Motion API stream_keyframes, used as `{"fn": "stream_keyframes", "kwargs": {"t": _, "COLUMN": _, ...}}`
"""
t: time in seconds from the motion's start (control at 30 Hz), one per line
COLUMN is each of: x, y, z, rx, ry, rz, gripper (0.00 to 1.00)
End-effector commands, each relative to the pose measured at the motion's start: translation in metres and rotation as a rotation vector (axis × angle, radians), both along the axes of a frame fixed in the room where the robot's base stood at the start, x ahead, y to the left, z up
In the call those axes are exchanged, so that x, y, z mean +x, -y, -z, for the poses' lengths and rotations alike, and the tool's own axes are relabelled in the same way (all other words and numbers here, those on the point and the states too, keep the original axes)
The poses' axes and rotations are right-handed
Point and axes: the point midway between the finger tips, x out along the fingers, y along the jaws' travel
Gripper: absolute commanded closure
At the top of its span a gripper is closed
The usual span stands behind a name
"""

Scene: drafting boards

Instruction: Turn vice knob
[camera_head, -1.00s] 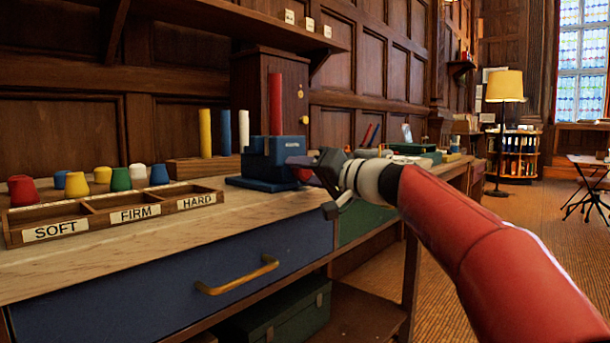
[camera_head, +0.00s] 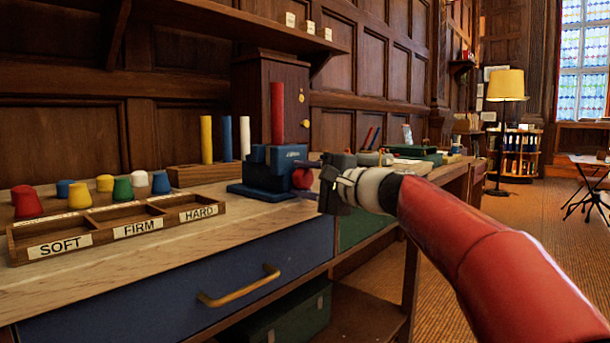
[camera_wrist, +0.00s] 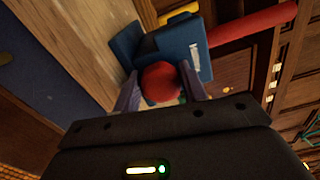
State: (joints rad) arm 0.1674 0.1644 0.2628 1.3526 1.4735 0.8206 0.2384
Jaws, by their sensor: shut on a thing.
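The blue vice (camera_head: 272,168) stands on the wooden bench near its front edge, with a red rod (camera_head: 277,112) upright in it. Its round red knob (camera_head: 302,178) faces my gripper. My gripper (camera_head: 312,174) reaches the knob from the right. In the wrist view the red knob (camera_wrist: 160,82) sits between the two fingers of my gripper (camera_wrist: 159,92), which are closed on its sides. The vice body (camera_wrist: 172,48) and the red rod (camera_wrist: 252,24) show beyond it. The far side of the knob is hidden.
A wooden tray (camera_head: 118,231) labelled SOFT, FIRM and HARD stands at the front left, with several coloured pegs behind it. A blue drawer (camera_head: 180,290) with a brass handle is below.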

Motion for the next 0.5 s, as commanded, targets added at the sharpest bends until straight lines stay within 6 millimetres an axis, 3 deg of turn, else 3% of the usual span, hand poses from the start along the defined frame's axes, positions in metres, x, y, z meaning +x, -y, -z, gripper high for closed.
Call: {"fn": "stream_keyframes", "kwargs": {"t": 0.5, "x": 0.0012, "y": 0.0012, "z": -0.0039, "rx": 0.302, "ry": -0.392, "rz": 0.001, "gripper": 0.81}}
